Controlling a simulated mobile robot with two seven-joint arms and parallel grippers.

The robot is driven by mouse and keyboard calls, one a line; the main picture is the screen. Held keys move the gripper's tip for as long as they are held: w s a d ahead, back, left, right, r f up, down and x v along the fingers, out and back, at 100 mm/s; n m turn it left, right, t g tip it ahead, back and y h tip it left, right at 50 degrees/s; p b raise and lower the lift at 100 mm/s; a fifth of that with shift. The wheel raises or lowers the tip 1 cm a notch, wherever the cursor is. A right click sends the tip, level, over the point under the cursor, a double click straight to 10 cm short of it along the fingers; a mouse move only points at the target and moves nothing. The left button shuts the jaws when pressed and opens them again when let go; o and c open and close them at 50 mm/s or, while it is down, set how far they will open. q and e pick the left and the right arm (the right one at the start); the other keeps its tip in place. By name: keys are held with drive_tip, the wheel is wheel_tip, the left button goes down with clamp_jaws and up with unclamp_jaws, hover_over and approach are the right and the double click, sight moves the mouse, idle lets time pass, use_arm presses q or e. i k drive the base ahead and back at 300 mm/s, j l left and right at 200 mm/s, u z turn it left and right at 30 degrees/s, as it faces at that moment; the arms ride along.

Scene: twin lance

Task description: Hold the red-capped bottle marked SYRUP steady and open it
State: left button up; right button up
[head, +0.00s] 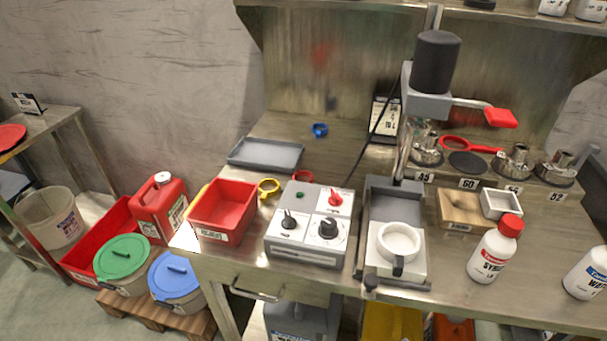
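The white bottle with a red cap (495,250) stands upright on the right part of the metal workbench (330,284). Its label has a red band and dark letters that read as SYRUP, partly turned away. The cap (510,225) sits on the bottle. Neither of my grippers shows in the head view, and nothing touches the bottle.
Another white bottle (587,274) stands at the right edge, partly cut off. A wooden block (460,212) and small white tray (501,204) lie behind the syrup bottle. Left of it are a press (432,75), a white ring cup (398,241), a control box (307,225) and a red bin (223,208).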

sight(496, 248)
drive_tip(key=z, duration=1.3)
drive_tip(key=l+u, duration=0.7)
drive_tip(key=l, duration=0.25)
drive_tip(key=k, duration=0.05)
